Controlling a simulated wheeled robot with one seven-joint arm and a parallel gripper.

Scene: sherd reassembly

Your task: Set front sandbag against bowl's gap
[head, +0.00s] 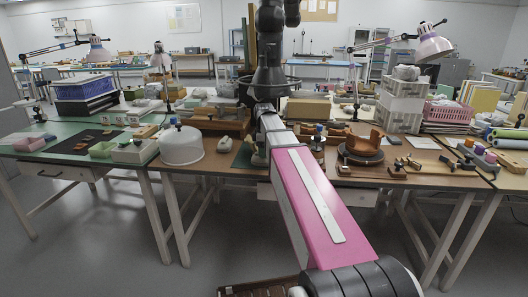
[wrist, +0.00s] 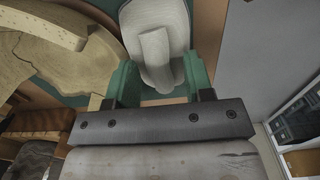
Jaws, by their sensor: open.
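In the wrist view, a pale grey-white bag-like object (wrist: 155,48) with a raised ridge along its middle, which looks like the sandbag, lies on a green surface. My gripper (wrist: 158,72) is open, with one green finger at each side of this object's near end. I cannot tell whether either finger touches it. In the head view, the brown-orange bowl (head: 363,145) stands on a dark round stand at the right of the middle table; its gap is hard to make out. My arm hides most of the gripper area in the head view.
In the head view, a white domed container (head: 181,146) stands on the left. Crates (head: 402,105) and a lamp (head: 432,46) stand behind the bowl.

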